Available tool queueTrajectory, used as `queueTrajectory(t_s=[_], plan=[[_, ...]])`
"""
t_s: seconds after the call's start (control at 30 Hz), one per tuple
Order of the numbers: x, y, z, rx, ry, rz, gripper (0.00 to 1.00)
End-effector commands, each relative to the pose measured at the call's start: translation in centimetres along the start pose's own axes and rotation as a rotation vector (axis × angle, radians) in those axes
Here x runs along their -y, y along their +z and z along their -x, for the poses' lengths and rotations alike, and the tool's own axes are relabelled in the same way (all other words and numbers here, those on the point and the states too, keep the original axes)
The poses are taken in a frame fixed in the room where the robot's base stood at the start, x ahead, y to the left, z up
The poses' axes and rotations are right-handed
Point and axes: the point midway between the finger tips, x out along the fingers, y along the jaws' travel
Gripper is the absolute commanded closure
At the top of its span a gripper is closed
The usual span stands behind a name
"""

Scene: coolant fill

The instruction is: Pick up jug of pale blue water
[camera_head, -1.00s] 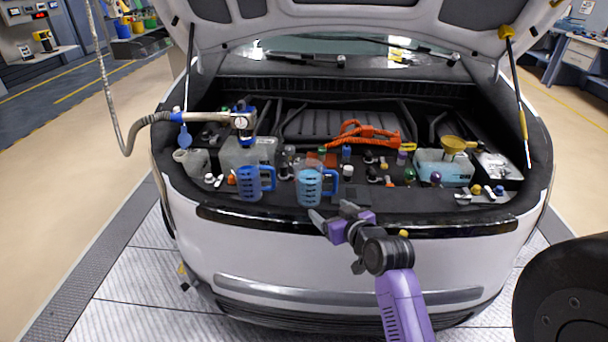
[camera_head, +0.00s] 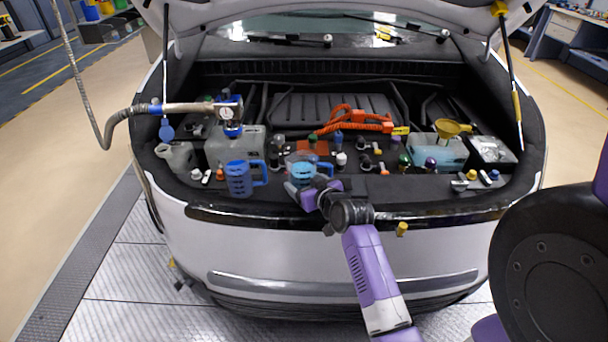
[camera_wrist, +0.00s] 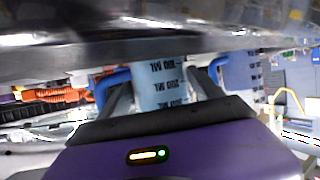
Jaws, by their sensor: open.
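A clear measuring jug (camera_head: 303,170) with pale blue water and a blue rim and handle stands on the front ledge of the engine bay. A second jug (camera_head: 240,180) of deeper blue stands to its left. My gripper (camera_head: 304,187) is open, just in front of the pale blue jug, and hides its lower part. In the wrist view the marked wall of the pale blue jug (camera_wrist: 158,85) shows between the two open fingers, with its blue handle on the left. Contact between fingers and jug cannot be made out.
Small caps and bottles crowd the ledge behind the jugs. An orange cable (camera_head: 352,121) lies at the middle back. A yellow funnel (camera_head: 452,128) sits on a blue reservoir (camera_head: 436,154) at the right. A hose nozzle (camera_head: 228,112) hangs at the left.

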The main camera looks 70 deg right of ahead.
Motion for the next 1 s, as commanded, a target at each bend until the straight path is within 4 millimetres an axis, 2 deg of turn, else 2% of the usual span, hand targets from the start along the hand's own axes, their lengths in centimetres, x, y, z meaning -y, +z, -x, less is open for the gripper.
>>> queueTrajectory(t_s=[0.13, 0.37, 0.73, 1.0], plan=[[-0.07, 0.02, -0.94, 0.000, 0.001, 0.000, 0.25], [-0.03, 0.05, -1.00, 0.000, 0.001, 0.000, 0.27], [-0.03, 0.04, -0.97, 0.000, 0.001, 0.000, 0.99], [-0.06, -0.27, -0.92, -0.005, 0.001, 0.001, 1.00]])
